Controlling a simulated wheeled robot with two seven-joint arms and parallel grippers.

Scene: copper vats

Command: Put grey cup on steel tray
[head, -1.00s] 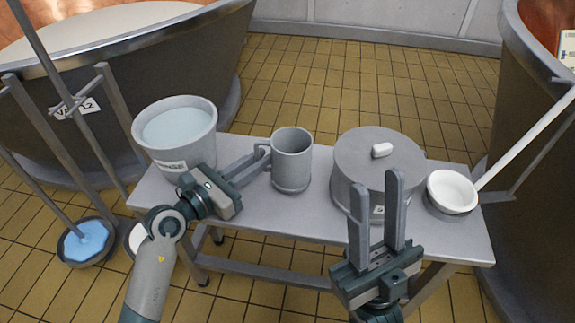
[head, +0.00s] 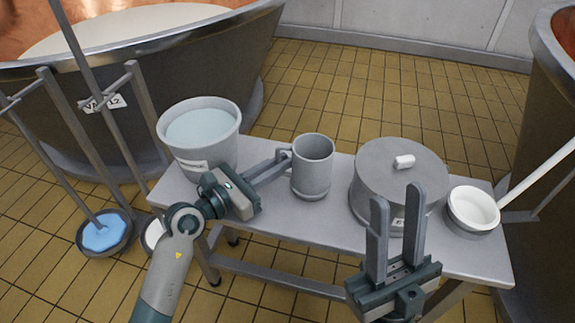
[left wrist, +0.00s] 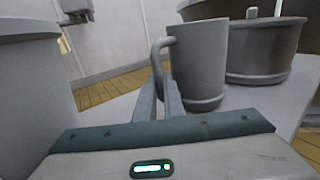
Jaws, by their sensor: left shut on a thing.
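The grey cup (head: 312,168) is a mug standing upright on the grey bench, with its handle on the left. My left gripper (head: 282,158) reaches in from the left and is shut on the cup's handle. In the left wrist view, the cup (left wrist: 198,62) stands just beyond the fingers (left wrist: 165,90), with the handle between them. I see no gap under the cup. My right gripper (head: 396,192) is open and empty, fingers up, in front of the lidded pot in the picture. I cannot make out a separate steel tray.
The bench (head: 270,215) holds a grey bucket of pale liquid (head: 197,150) left of the cup. A lidded grey pot (head: 370,190) and a white bowl-shaped ladle (head: 473,208) stand to its right. Large copper-lined vats (head: 120,130) stand behind. Bench space around the cup is narrow.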

